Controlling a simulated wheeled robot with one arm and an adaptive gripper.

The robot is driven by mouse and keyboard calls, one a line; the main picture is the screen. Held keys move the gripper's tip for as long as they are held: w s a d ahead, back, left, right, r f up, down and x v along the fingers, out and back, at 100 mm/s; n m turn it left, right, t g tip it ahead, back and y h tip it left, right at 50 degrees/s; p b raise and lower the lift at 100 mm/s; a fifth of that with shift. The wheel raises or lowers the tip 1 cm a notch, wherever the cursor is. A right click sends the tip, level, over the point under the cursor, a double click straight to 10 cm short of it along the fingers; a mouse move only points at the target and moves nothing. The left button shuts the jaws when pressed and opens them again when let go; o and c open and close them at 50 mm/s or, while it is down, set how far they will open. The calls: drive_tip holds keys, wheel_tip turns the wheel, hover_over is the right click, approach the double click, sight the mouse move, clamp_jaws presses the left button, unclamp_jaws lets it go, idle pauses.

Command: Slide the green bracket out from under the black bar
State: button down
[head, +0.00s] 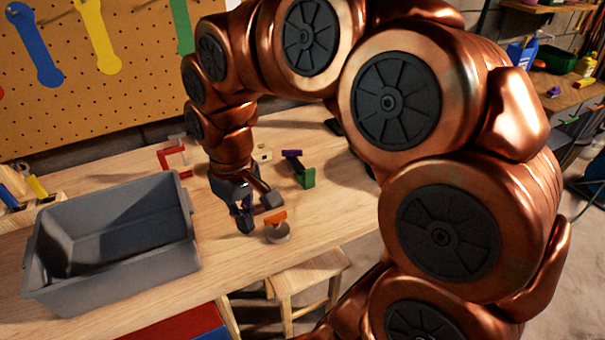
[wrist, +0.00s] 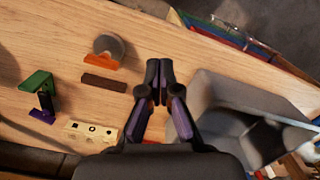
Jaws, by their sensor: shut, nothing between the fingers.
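The green bracket (head: 307,178) stands on the workbench right of my gripper in the head view. In the wrist view it is at the far left (wrist: 35,81). A short dark piece (wrist: 45,101) meets the bracket and runs to a purple piece (wrist: 42,116); I cannot tell which part lies on top. A separate dark bar (wrist: 104,83) lies flat on the bench, between the bracket and my fingers. My gripper (wrist: 160,72) is shut and empty, pointing down over the bench, apart from the bracket. It also shows in the head view (head: 250,213).
A grey bin (head: 120,285) stands left of my gripper. An orange piece (head: 275,217) by a grey round piece (head: 278,234) is close to the gripper. A pale block with holes (wrist: 92,130) and a red clamp (head: 173,160) lie behind. A stool (head: 310,273) stands in front.

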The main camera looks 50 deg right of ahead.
drive_tip(key=w+d, duration=0.6)
drive_tip(key=m, duration=0.4)
hover_over(306, 176)
drive_tip(key=w+d, duration=0.2)
wheel_tip(306, 176, down, 3)
drive_tip(key=shift+t, duration=0.4)
drive_tip(key=shift+f+p, duration=1.7)
drive_tip(key=shift+f, duration=2.9)
drive_tip(key=shift+s+a, duration=0.1)
